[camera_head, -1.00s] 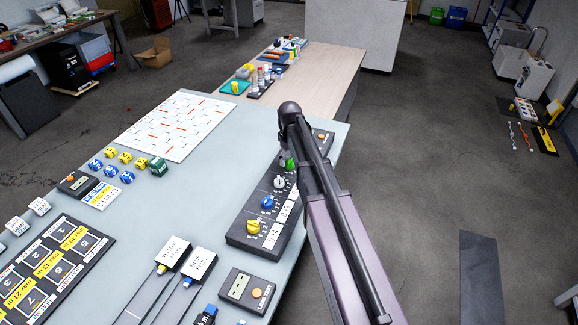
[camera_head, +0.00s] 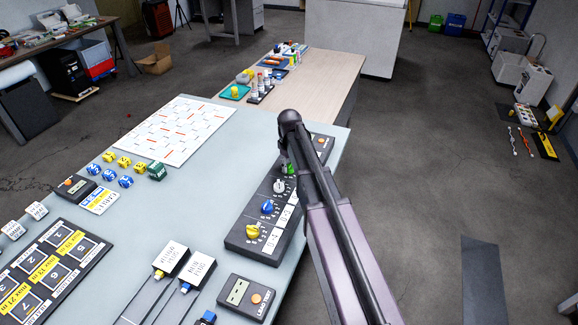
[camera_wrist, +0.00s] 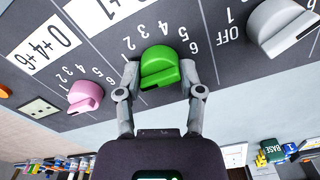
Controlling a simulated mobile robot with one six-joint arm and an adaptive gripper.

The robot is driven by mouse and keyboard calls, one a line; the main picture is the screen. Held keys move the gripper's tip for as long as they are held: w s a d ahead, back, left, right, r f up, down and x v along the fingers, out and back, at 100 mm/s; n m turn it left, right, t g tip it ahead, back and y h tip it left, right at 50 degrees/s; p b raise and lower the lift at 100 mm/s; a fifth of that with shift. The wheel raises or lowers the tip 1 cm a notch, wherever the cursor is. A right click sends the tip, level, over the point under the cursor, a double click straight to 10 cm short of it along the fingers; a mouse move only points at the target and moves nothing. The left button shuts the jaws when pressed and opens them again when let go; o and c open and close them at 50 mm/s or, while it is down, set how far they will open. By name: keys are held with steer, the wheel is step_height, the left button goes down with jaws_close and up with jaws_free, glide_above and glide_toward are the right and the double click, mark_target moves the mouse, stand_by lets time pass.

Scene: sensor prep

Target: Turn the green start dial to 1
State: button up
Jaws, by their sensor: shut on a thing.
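The green start dial (camera_wrist: 160,66) sits on a black panel (camera_wrist: 108,52) with white numbers printed around it in the wrist view. My gripper (camera_wrist: 159,72) has one finger on each side of the dial, shut on it. Which number the dial points to is hard to tell. In the head view the green dial (camera_head: 290,168) is a small patch at the panel's far part, partly hidden by my arm. My gripper is mostly hidden behind the arm there.
On the same panel are a white dial (camera_wrist: 282,24) marked OFF, a pink dial (camera_wrist: 85,97), a blue dial (camera_head: 267,207) and a yellow dial (camera_head: 253,231). A small meter (camera_head: 246,296) lies in front. A white grid board (camera_head: 182,128) lies to the left.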

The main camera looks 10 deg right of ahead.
steer(key=shift+m, duration=3)
steer(key=o, duration=1.2)
steer(key=shift+c, duration=0.2)
